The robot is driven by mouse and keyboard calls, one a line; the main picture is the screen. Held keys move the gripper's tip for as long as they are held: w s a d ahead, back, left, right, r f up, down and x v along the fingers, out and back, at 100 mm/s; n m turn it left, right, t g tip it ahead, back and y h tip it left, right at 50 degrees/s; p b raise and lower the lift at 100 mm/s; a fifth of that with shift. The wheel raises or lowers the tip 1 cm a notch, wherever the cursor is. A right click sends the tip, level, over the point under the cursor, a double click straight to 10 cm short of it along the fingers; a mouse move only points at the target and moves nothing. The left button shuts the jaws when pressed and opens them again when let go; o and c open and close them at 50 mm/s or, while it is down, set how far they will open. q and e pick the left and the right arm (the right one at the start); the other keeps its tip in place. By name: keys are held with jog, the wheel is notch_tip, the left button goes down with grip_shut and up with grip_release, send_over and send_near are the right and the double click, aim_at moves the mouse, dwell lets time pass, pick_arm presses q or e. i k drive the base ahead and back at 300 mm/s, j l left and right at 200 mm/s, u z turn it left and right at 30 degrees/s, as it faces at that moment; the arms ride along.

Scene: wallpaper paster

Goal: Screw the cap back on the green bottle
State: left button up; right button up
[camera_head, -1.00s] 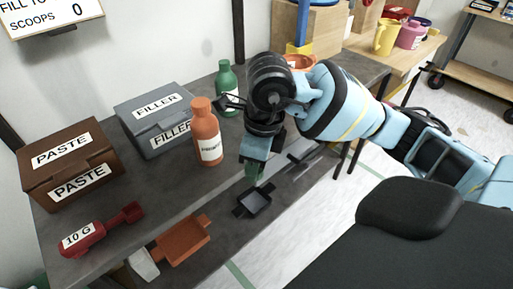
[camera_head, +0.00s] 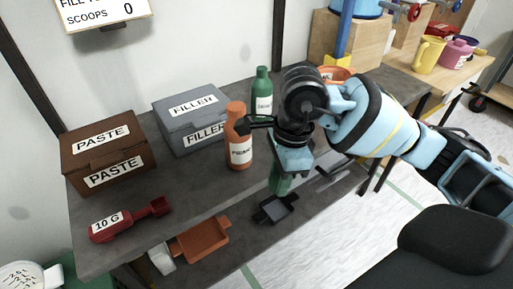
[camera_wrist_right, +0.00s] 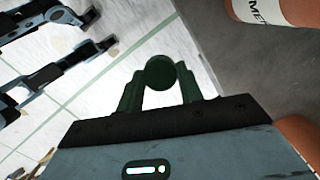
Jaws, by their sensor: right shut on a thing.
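The green bottle (camera_head: 262,95) stands upright at the back of the dark workbench, partly behind my right arm. It has a white label; I cannot make out its neck clearly. My right gripper (camera_head: 281,182) points down near the bench's front edge, in front and to the right of the orange bottle and apart from the green one. In the right wrist view its green fingers (camera_wrist_right: 160,90) are shut on a small round dark green thing, seemingly the cap (camera_wrist_right: 159,72). My left gripper is not in view.
The orange bottle (camera_head: 238,145) stands close left of my right gripper. Grey filler box (camera_head: 190,122) and brown paste box (camera_head: 108,158) are farther left. A red scoop (camera_head: 130,220) lies at the front left. Orange (camera_head: 202,243) and black (camera_head: 275,208) trays sit by the front edge.

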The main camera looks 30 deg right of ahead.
aim_at(261, 88)
jog(key=l+u, duration=0.15)
jog(key=l, duration=1.55)
